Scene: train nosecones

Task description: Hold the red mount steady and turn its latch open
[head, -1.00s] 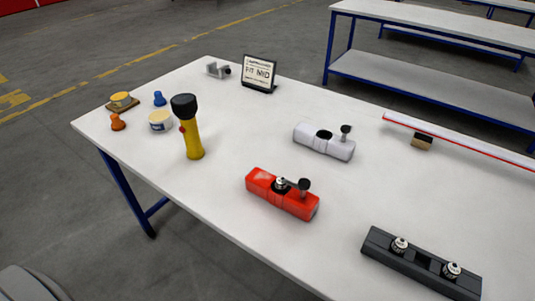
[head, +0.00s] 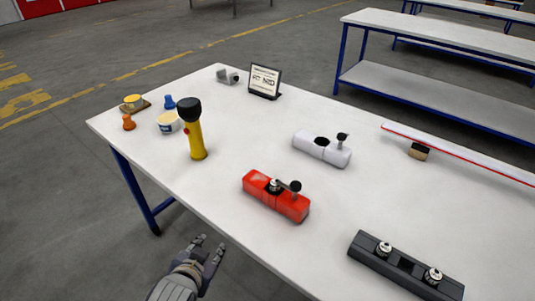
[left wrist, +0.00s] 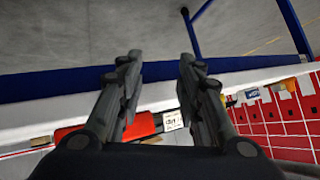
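The red mount (head: 275,196) lies on the white table near its front edge. A metal part sits in its socket, and its dark latch arm with a round knob (head: 295,186) reaches toward its right end. My left gripper (head: 210,249) is open and empty. It is off the table's front edge, to the lower left of the red mount and apart from it. In the left wrist view its two fingers (left wrist: 158,75) stand apart with nothing between them. My right gripper is not in view.
A white mount (head: 322,148) stands behind the red one, and a black holder (head: 405,267) with two metal parts is at the front right. A yellow flashlight (head: 195,135) stands upright to the left. Clear tabletop surrounds the red mount.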

